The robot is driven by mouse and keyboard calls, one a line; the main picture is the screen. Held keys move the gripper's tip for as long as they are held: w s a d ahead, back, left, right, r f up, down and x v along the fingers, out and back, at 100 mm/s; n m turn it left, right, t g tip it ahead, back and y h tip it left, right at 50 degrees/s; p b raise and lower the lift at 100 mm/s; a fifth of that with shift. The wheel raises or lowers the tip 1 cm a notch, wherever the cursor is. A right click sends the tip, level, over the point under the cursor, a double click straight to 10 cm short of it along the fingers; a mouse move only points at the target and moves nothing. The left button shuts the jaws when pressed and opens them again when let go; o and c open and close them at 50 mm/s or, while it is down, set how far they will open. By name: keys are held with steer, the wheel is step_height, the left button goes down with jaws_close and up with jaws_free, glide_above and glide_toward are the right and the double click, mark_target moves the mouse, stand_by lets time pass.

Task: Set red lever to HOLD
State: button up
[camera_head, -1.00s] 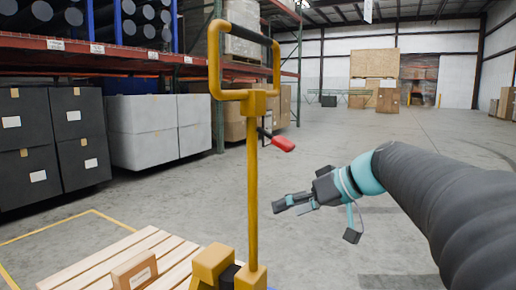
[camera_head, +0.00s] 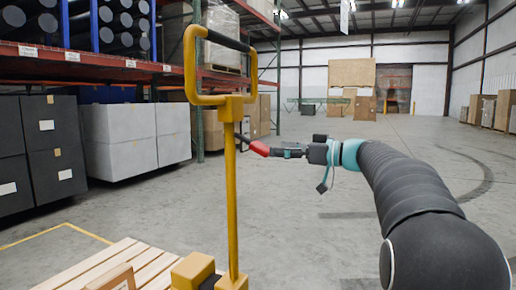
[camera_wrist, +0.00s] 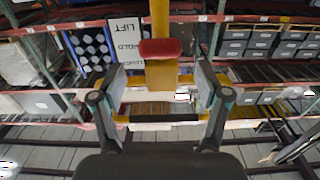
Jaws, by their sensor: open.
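The red lever (camera_head: 260,148) sticks out to the right of the yellow pallet-truck post (camera_head: 231,190), below its handle loop. My gripper (camera_head: 282,152) is right at the lever's red end, coming from the right. In the wrist view my gripper (camera_wrist: 160,72) is open, one finger on each side. The red lever end (camera_wrist: 160,48) appears centred between the fingers, just above their tips; I cannot tell whether they touch it. A white label plate (camera_wrist: 125,42) reads LIFT, HOLD and a partly hidden third word. The lever appears roughly level with HOLD, but its exact setting is unclear.
The handle loop (camera_head: 190,60) rises above the lever. A wooden pallet (camera_head: 135,258) with a cardboard box (camera_head: 115,280) lies below. Grey totes (camera_head: 118,135) and racking (camera_head: 100,55) stand at left. The floor to the right is open.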

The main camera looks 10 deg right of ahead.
mark_target(265, 147)
steer(key=x, duration=0.7)
steer(key=shift+w+a, duration=0.1)
jaws_close()
steer(key=shift+r+p, duration=0.1)
steer(key=shift+p, duration=0.25)
